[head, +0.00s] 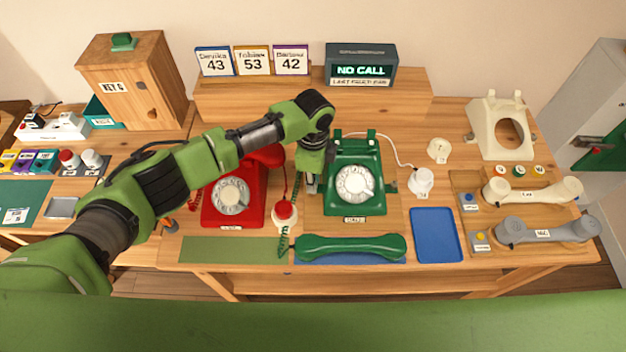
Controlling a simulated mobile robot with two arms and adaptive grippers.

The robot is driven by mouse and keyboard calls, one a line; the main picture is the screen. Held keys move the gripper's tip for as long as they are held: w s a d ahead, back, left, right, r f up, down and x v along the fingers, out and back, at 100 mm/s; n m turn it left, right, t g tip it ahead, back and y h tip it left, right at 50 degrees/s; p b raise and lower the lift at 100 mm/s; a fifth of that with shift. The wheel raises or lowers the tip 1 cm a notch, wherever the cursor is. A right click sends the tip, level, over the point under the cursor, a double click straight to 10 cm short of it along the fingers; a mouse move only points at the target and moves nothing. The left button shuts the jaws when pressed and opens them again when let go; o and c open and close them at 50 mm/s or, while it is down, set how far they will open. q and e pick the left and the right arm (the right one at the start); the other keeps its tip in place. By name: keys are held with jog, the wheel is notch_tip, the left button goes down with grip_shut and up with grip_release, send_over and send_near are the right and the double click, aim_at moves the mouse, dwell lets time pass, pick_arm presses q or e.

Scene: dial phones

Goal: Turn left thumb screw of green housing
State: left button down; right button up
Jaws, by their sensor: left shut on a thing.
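The green housing (355,205) is a dial phone with a white dial, standing upright in the middle of the table. Its green handset (351,248) lies in front of it. My left gripper (311,184) points down at the left side of the housing and is shut there on the left thumb screw. The fingers hide that screw. A small knob (391,187) shows on the housing's right side. My right gripper is not in view.
A red phone (232,200) stands close on the left, with a red-topped white piece (285,213) between the phones. A blue mat (436,235) lies bare on the right. A cream housing (500,128) stands at the back right.

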pick_arm(q)
jog(key=shift+d+r, duration=0.1)
dwell(0.4)
jog(key=c, duration=2.2)
grip_release()
jog(key=shift+c, duration=0.2)
notch_tip(320, 180, up, 12)
jog(key=shift+s, duration=0.1)
